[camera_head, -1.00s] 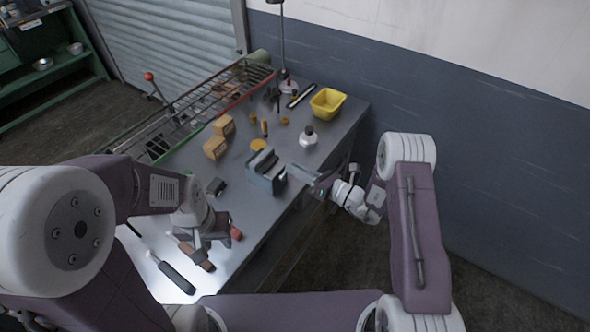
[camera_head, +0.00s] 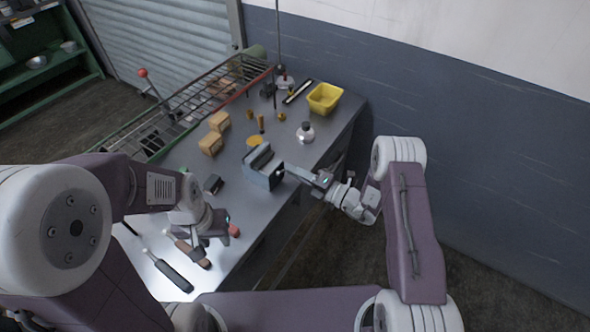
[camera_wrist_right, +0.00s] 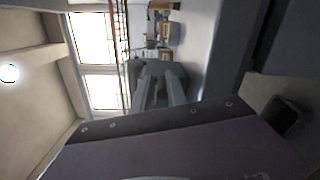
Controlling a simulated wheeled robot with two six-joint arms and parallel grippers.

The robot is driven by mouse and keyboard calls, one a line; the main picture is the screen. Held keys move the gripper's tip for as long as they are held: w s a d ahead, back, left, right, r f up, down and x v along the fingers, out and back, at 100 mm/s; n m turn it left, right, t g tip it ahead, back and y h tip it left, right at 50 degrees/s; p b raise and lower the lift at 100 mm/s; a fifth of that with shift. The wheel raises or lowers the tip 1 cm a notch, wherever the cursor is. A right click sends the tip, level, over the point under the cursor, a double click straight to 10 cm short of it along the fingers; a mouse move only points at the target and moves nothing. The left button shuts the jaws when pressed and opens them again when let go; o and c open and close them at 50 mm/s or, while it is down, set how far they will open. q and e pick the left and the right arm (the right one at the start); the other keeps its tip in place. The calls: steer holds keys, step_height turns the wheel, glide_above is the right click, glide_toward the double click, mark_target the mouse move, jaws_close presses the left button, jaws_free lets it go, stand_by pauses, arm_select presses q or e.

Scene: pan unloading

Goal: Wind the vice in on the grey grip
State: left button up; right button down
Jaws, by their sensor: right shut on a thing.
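The blue-grey vice (camera_head: 262,177) stands at the bench's right edge in the head view. My right gripper (camera_head: 286,171) reaches it from the right and is shut at its outer end, on what seems to be the vice's handle. The fingers hide most of that handle, and I cannot make out the grey grip clearly. In the right wrist view the grey vice (camera_wrist_right: 150,72) lies straight ahead of the fingers. My left gripper (camera_head: 210,243) hangs over the near part of the bench, and its finger opening is unclear.
A black-handled tool (camera_head: 172,274) and a wooden-handled tool (camera_head: 190,249) lie near the left gripper. Cardboard boxes (camera_head: 210,144), a white flask (camera_head: 305,134) and a yellow bin (camera_head: 325,98) stand farther back. A wire rack (camera_head: 180,115) lines the left side.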

steer(key=shift+s+a+f+m, duration=0.1)
steer(key=shift+s+f+m, duration=0.1)
steer(key=shift+f+m, duration=0.25)
steer(key=shift+r, duration=0.1)
steer(key=c, duration=1.4)
jaws_free()
steer(key=shift+c, duration=0.2)
steer(key=shift+r, duration=0.1)
arm_select(q)
steer(key=shift+f+b, duration=0.7)
arm_select(e)
steer(key=v, duration=0.9)
